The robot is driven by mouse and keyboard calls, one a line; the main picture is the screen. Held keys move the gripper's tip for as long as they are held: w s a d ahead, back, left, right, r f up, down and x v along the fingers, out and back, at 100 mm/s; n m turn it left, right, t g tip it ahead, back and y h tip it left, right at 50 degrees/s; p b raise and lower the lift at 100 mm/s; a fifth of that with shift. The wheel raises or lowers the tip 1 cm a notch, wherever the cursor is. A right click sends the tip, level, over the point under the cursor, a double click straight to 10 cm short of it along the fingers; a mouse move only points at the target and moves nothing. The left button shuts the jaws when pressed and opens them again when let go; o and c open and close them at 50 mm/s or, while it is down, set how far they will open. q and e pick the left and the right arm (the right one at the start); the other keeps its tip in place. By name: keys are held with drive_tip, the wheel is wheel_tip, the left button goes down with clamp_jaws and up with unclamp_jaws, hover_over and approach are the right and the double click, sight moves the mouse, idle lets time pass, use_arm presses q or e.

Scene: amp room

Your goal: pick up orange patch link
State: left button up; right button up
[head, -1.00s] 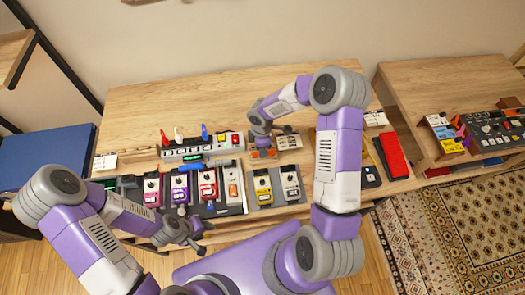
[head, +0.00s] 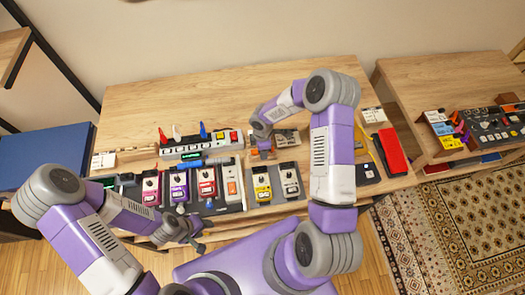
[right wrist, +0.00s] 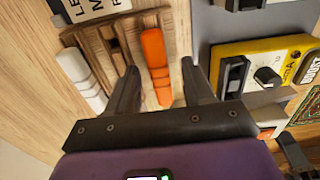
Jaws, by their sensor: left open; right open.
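The orange patch link (right wrist: 157,68) stands out in the right wrist view, lying on a slotted wooden holder (right wrist: 116,42). My right gripper (right wrist: 160,70) is open, with one finger on each side of the link's lower part. I see a gap on both sides, and cannot tell how far the fingertips are above the wood. In the head view, my right gripper (head: 262,146) is low over the desk behind the pedals, with its own arm hiding part of it. My left gripper (head: 198,236) is open and empty near the desk's front edge.
A white link (right wrist: 77,66) lies left of the orange one. A yellow pedal (right wrist: 270,65) stands close on the right. In the head view, a pedal row (head: 178,187) and a power strip (head: 200,145) with coloured plugs fill the left. The desk's back is clear.

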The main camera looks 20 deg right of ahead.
drive_tip(key=shift+f, duration=0.1)
clamp_jaws()
idle(0.3)
